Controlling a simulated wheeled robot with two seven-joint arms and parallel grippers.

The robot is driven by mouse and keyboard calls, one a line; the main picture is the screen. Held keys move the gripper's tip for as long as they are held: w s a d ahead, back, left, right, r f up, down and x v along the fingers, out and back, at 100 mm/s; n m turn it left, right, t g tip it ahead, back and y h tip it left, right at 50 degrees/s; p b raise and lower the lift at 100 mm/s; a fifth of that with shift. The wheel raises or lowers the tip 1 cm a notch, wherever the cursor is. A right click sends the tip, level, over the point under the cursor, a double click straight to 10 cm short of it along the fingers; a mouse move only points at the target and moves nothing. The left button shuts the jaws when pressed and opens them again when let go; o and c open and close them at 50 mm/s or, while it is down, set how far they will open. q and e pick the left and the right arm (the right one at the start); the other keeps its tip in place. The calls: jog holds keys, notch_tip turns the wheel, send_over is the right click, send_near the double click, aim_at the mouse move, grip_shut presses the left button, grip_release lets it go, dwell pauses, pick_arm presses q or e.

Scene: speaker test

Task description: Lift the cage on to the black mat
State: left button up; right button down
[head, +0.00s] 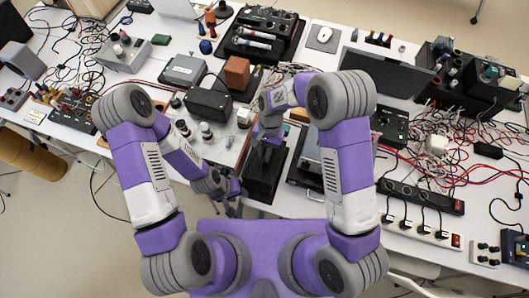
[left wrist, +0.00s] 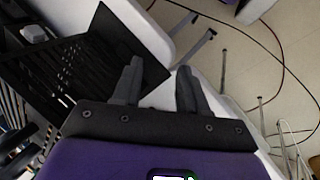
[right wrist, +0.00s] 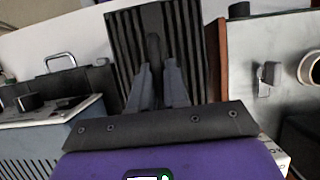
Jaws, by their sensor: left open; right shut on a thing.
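The cage is a black slatted box; it shows in the right wrist view (right wrist: 184,40) and at the left of the left wrist view (left wrist: 75,65). In the head view the cage (head: 266,170) is partly hidden by my right arm. My right gripper (head: 268,138) is shut on a dark bar of the cage, with its fingertips (right wrist: 158,68) against it. The black mat (left wrist: 128,42) lies flat at the table's front edge, beside the cage. Whether the cage touches the table is hidden. My left gripper (head: 234,194) is open and empty beyond the front edge, its fingertips (left wrist: 157,68) near the mat.
A grey panel with knobs (head: 215,140) stands left of the cage. A dark case with a handle (head: 306,168) stands close on its right. A brown block (head: 236,73) and a black box (head: 208,104) stand behind. Power strips (head: 425,197) and cables crowd the right.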

jog(key=c, duration=1)
grip_release()
jog(key=shift+c, duration=0.2)
